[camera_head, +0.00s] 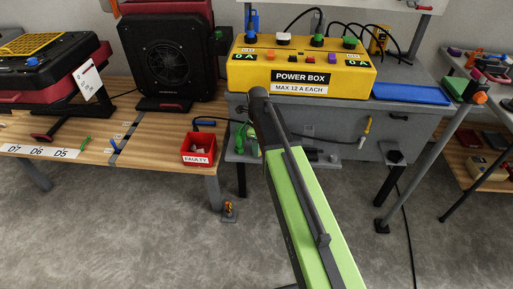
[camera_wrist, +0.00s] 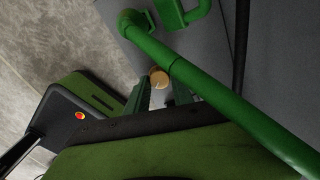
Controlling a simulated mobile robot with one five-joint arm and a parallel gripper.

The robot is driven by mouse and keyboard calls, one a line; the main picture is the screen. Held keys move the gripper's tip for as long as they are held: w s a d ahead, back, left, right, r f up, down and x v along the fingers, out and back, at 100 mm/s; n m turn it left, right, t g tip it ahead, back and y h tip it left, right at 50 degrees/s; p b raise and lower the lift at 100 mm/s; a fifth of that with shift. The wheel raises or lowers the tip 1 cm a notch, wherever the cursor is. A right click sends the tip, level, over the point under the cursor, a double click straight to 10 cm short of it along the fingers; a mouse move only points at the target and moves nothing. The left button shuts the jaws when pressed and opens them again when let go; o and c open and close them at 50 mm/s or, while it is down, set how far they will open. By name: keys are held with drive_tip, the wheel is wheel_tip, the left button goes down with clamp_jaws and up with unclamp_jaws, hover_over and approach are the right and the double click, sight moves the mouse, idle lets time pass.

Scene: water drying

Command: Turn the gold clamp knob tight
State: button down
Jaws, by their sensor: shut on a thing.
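The gold clamp knob (camera_wrist: 159,78) shows in the wrist view as a small round pale-gold face between the fingertips. My gripper (camera_wrist: 161,91) is shut on it, with one dark green finger on each side. In the head view my green arm reaches toward the grey bench; the knob and my fingers cannot be made out there.
In the wrist view a thick green pipe (camera_wrist: 215,93) crosses close beside the fingers. In the head view the yellow power box (camera_head: 300,72) stands on the grey bench (camera_head: 415,115). A red bin (camera_head: 198,160) marked FAULTY is left of my arm.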

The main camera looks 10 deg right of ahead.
drive_tip(key=m, duration=0.5)
drive_tip(key=shift+w, duration=0.15)
drive_tip(key=shift+m, duration=0.4)
drive_tip(key=c, duration=1.1)
unclamp_jaws()
drive_tip(key=shift+r, duration=0.1)
